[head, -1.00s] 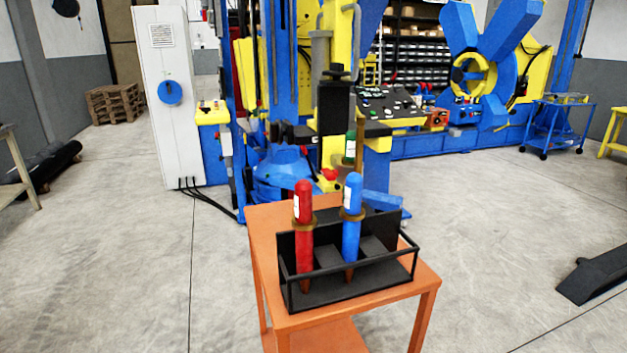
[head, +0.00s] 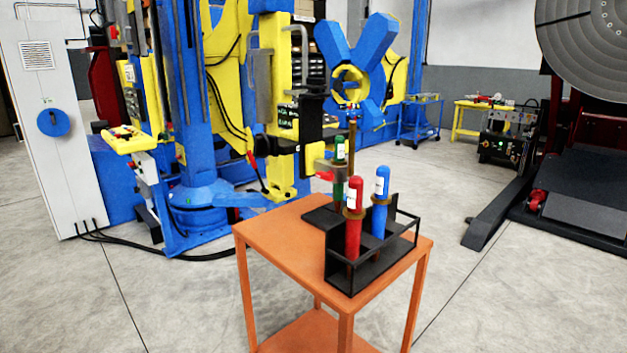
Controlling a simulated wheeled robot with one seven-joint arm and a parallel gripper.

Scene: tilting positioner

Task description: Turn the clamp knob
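A small red part, possibly the clamp knob (head: 322,176), shows at the end of the dark bracket on the yellow and blue machine. The dark bracket (head: 310,135) hangs beside the yellow column, close to the green bottle (head: 340,155). My gripper is not in view.
An orange table (head: 280,238) stands in front, with a black rack (head: 395,262) holding a red bottle (head: 354,215) and a blue bottle (head: 380,200). A large grey tilting faceplate (head: 590,55) is at right. Floor (head: 480,310) is clear at front right.

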